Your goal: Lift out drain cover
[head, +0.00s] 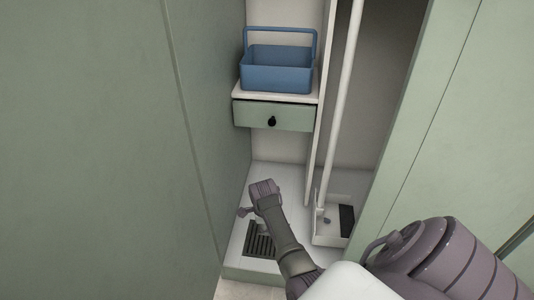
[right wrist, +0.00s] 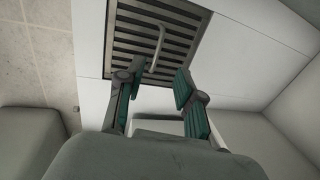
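The drain cover (head: 260,243) is a dark slotted grate set in the white floor of the niche, partly hidden by my right arm in the head view. In the right wrist view the drain cover (right wrist: 190,15) lies just beyond my fingertips, with a pale raised bar handle (right wrist: 158,48) across its slats. My right gripper (right wrist: 159,72) is open, its two green-padded fingers apart with nothing between them. The handle's lower end is near the gap between the fingertips; I cannot tell whether they touch the cover. My left gripper is in neither view.
A blue basket (head: 277,75) stands on a shelf above a green drawer (head: 272,116) with a black knob. A white pole (head: 344,100) stands to the right above a white tray-like recess (head: 328,240). Green panels (head: 110,150) close in both sides, leaving a narrow opening.

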